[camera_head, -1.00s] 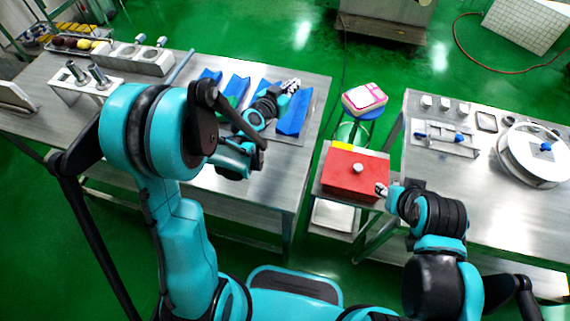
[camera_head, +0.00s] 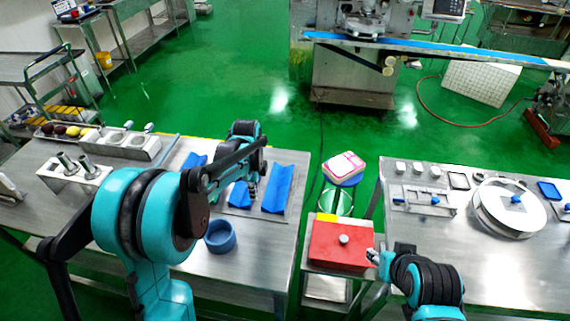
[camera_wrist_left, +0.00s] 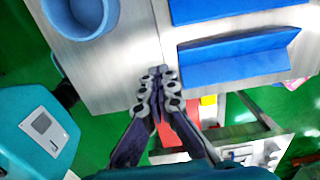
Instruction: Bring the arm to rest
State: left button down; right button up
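My left gripper (camera_head: 252,192) hangs over the left table among the blue pieces, partly hidden by my own arm. In the left wrist view its fingers (camera_wrist_left: 160,72) are together at the tips with nothing between them. My right gripper (camera_head: 373,257) is at the right edge of the red box (camera_head: 328,244); it is too small to tell whether it is open or shut. A blue cup (camera_head: 220,237) stands on the left table, empty as far as I see, apart from my left gripper.
Blue blocks (camera_head: 278,188) lie on the left table (camera_head: 262,255). The right table (camera_head: 500,262) holds a round white tray (camera_head: 497,222) and small tools. A stool with a pink and white item (camera_head: 345,166) stands between the tables. Green floor lies beyond.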

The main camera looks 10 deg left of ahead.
pick_arm(q)
jog(key=shift+w, duration=0.1)
jog(key=s+r+n+t+b, duration=0.4)
jog(key=s+r+n, duration=0.2)
jog(key=s+n, duration=0.4)
jog(key=s+f+n+t+b, duration=0.2)
jog(key=s+f+n+t, duration=0.1)
jog(key=s+n, duration=0.5)
jog(key=s, duration=0.3)
jog(key=shift+d, duration=0.35)
jog(key=c, duration=2.3)
grip_release()
jog(key=shift+f, duration=0.15)
